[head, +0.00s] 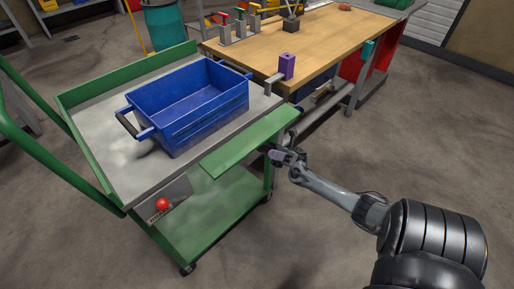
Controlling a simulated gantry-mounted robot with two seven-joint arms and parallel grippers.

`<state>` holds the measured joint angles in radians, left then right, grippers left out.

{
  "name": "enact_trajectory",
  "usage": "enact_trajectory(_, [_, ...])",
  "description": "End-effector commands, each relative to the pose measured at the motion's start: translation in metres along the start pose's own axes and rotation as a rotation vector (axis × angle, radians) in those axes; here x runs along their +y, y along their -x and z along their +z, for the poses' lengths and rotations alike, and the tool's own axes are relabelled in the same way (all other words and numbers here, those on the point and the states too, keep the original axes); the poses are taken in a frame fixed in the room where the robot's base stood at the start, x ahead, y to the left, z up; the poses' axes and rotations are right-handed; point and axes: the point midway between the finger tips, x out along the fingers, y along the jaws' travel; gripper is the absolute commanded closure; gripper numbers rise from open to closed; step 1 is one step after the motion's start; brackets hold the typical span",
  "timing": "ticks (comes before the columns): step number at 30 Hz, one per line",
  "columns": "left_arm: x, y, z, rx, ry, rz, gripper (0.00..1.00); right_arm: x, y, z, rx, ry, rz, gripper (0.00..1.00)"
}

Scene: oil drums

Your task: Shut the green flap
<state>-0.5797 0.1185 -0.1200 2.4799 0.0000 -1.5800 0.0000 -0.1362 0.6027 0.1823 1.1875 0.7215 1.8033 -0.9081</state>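The green flap (248,142) is a flat panel at the right side of the green cart. It sticks outward, roughly level, beside the cart's grey top (120,170). My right gripper (278,153) is at the flap's outer right end, close beside or just under its edge; I cannot tell whether they touch. Its fingers are small and partly hidden, so I cannot see if they are open or shut. My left gripper is not in view.
A blue crate (195,112) with a black handle stands on the cart top. A red button (162,204) is on the cart's front. A wooden workbench (320,42) with a purple block (287,66) stands behind. Floor to the right is clear.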

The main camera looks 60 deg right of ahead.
Motion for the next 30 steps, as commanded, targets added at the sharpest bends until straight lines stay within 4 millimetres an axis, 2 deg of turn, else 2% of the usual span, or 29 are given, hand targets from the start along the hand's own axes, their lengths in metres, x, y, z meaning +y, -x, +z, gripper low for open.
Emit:
enact_trajectory(6, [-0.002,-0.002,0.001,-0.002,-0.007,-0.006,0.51,0.001,-0.035,-0.001,0.002,-0.004,0.004,0.62])
enact_trajectory(12, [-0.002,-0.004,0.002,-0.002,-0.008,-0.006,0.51,0.0,-0.056,-0.001,0.0,-0.003,0.002,0.62])
enact_trajectory(18, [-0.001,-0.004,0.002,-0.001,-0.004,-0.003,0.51,0.0,-0.064,-0.001,-0.002,-0.002,-0.001,0.62])
enact_trajectory(25, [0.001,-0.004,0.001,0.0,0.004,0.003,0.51,0.0,-0.065,0.0,-0.003,-0.002,-0.001,0.62])
enact_trajectory(26, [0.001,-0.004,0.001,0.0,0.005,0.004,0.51,0.0,-0.065,0.0,-0.003,-0.002,-0.001,0.64])
enact_trajectory(30, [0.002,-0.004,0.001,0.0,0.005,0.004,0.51,0.0,-0.065,0.0,-0.003,-0.002,-0.001,0.85])
